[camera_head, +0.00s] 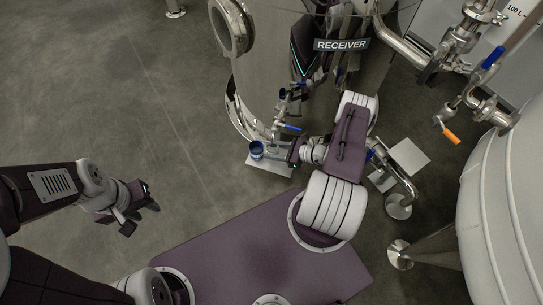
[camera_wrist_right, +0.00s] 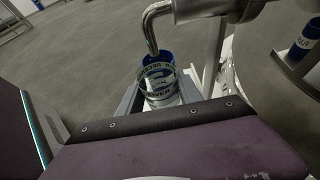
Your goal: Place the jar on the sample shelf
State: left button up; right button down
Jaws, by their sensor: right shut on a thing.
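The jar (camera_head: 257,149), blue at the top, is low beside the RECEIVER tank, above a pale metal plate (camera_head: 268,168); I cannot tell whether it touches the plate. In the right wrist view the jar (camera_wrist_right: 160,82) is upright, with a lettered band and a bent metal pipe at its mouth. My right gripper (camera_head: 272,151) is shut on the jar, its fingers partly hidden by its own body. My left gripper (camera_head: 142,208) is open and empty over bare floor. I cannot tell which surface is the sample shelf.
The RECEIVER tank (camera_head: 262,60) stands close behind the jar. A blue-handled valve (camera_head: 290,128) is just above it. Another metal plate (camera_head: 408,157) stands to the right. A second blue jar (camera_wrist_right: 305,38) shows in the right wrist view. The floor at left is clear.

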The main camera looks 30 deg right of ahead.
jog(key=shift+w+a, duration=0.2)
jog(key=shift+w, duration=0.05)
notch_tip(320, 180, down, 4)
jog(key=b, duration=0.3)
jog(key=shift+r, duration=0.3)
jog(key=shift+f, duration=0.2)
jog(key=c, duration=0.8)
grip_release()
jog(key=shift+r, duration=0.1)
